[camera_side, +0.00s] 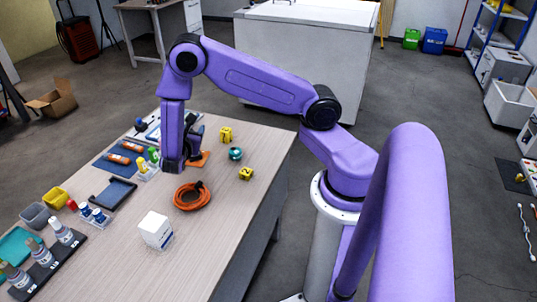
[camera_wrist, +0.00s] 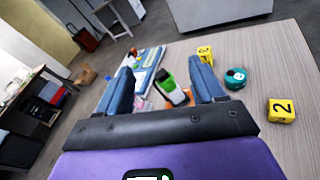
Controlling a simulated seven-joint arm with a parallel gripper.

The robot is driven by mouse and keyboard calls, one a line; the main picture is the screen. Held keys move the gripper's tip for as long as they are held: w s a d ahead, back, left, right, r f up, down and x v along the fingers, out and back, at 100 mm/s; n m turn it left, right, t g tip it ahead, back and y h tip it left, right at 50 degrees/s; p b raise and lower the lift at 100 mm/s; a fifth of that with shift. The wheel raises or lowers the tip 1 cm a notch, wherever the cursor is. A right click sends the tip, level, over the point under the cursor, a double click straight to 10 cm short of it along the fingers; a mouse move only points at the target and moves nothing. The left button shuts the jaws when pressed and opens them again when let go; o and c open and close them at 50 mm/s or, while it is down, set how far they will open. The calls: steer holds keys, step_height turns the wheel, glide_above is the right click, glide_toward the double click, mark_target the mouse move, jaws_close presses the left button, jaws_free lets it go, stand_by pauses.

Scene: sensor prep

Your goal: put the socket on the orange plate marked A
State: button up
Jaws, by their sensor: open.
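My gripper (camera_side: 178,160) points down low over the table, beside an orange plate (camera_side: 200,158) that it partly hides. No letter on the plate is readable. In the wrist view my gripper (camera_wrist: 163,80) has its two blue fingers wide apart, and no thing is clearly held. I cannot identify the socket for certain. A round teal piece with dark spots (camera_side: 235,153) lies right of the plate; it also shows in the wrist view (camera_wrist: 236,77), right of the fingers.
Yellow numbered cubes (camera_side: 246,173) stand near the teal piece. An orange cable coil (camera_side: 192,196) and a white box (camera_side: 156,230) lie nearer the camera. Bottles, trays and a small white rack (camera_side: 147,172) crowd the left. The table's right edge is mostly clear.

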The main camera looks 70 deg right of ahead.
steer(key=s+a+r+m+g+y, duration=0.2)
steer(key=s+a+y, duration=0.3)
steer(key=s, duration=0.5)
steer(key=s+a+r+m+g+y, duration=0.2)
steer(key=s+a+r+y, duration=0.3)
steer(key=s, duration=0.6)
steer(key=s+a+r+m+g+y, duration=0.2)
steer(key=s+a+r+y, duration=0.2)
steer(key=s, duration=0.6)
steer(key=shift+s+a+r+m+y, duration=0.15)
steer(key=shift+s+a+m+y, duration=0.3)
steer(key=shift+a, duration=0.3)
